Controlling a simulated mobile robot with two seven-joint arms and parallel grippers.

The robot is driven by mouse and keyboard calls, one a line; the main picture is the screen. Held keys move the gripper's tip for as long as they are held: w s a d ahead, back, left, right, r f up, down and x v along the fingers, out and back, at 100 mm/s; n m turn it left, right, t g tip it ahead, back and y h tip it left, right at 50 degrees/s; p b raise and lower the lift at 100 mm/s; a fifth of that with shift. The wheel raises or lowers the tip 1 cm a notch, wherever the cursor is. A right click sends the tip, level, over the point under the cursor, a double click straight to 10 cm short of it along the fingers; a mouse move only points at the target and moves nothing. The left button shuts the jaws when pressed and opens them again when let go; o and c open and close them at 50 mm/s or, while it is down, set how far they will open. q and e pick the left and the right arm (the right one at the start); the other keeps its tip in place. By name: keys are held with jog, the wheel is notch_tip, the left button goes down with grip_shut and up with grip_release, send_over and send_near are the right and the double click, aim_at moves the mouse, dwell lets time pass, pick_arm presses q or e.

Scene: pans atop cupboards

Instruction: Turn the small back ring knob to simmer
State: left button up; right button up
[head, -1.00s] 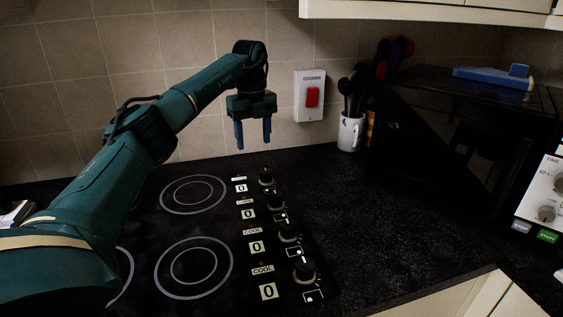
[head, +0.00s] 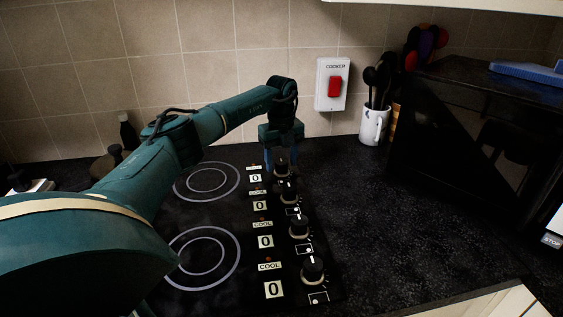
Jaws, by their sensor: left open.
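The hob's control strip holds a row of black knobs running from back to front. The farthest knob (head: 281,169) stands at the back of the row, and the display (head: 255,178) beside it reads 0. Nearer come a second knob (head: 288,192), a third knob (head: 299,228) and the nearest knob (head: 312,268). I cannot read from the small markings which ring each knob serves. My left gripper (head: 282,158) points down, open, with its blue fingers at the farthest knob. Whether they touch it I cannot tell. My right gripper is not in view.
The black hob shows a back ring (head: 207,182) and a front ring (head: 202,259); my left arm covers its left part. A red cooker switch (head: 334,86) is on the tiled wall. A utensil mug (head: 373,125) stands behind clear dark worktop (head: 400,220).

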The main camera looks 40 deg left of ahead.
pick_arm(q)
jog(key=shift+f, duration=0.6)
jog(key=c, duration=1)
jog(key=shift+o, duration=0.2)
jog(key=shift+r+m+p, duration=0.1)
jog(key=shift+m+p, duration=0.2)
jog(key=m+p, duration=0.2)
jog(key=m, duration=0.1)
jog(key=shift+m, duration=0.4)
jog(key=m+p, duration=0.1)
jog(key=m, duration=0.4)
jog(key=shift+m, duration=0.3)
